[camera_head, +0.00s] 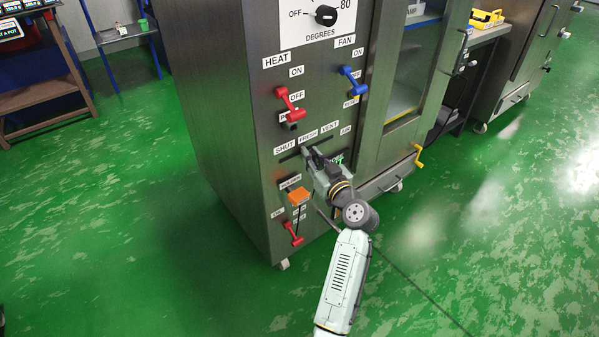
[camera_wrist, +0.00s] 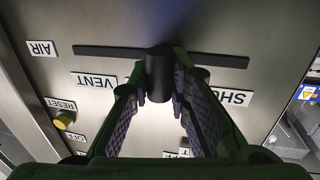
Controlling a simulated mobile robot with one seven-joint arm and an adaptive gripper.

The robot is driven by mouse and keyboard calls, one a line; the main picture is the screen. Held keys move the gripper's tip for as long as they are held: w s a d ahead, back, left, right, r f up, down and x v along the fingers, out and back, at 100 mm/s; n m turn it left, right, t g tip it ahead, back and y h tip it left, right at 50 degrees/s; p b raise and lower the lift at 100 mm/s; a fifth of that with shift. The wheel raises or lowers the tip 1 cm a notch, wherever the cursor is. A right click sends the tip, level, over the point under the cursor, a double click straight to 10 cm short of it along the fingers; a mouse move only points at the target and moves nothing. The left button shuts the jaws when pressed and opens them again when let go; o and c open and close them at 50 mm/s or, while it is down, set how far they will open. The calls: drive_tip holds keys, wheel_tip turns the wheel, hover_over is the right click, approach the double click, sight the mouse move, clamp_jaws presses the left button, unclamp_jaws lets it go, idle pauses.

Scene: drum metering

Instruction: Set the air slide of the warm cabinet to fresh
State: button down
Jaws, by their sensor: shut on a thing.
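The warm cabinet (camera_head: 235,110) is a grey metal cabinet. Its air slide is a dark horizontal slot (camera_wrist: 215,59) with a black knob (camera_wrist: 159,76), seen in the wrist view. My gripper (camera_wrist: 160,88) is shut on this knob, one finger on each side. In the head view my gripper (camera_head: 312,154) is at the slot, below the FRESH label (camera_head: 308,135). The wrist view is upside down: the VENT label (camera_wrist: 94,81) is left of the knob and the SHUT label (camera_wrist: 232,97) right. The knob sits between them; my gripper hides the FRESH label there.
Red HEAT lever (camera_head: 289,103) and blue FAN lever (camera_head: 353,79) are above the slide. An orange part (camera_head: 299,197) and another red lever (camera_head: 292,233) are below. A yellow RESET button (camera_wrist: 63,120) is near.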

drive_tip(key=shift+w+d+b, duration=0.3)
drive_tip(key=shift+w+d, duration=0.25)
drive_tip(key=shift+d, duration=0.2)
drive_tip(key=c, duration=1.5)
unclamp_jaws()
wheel_tip(320, 180, up, 10)
drive_tip(key=shift+s, duration=0.1)
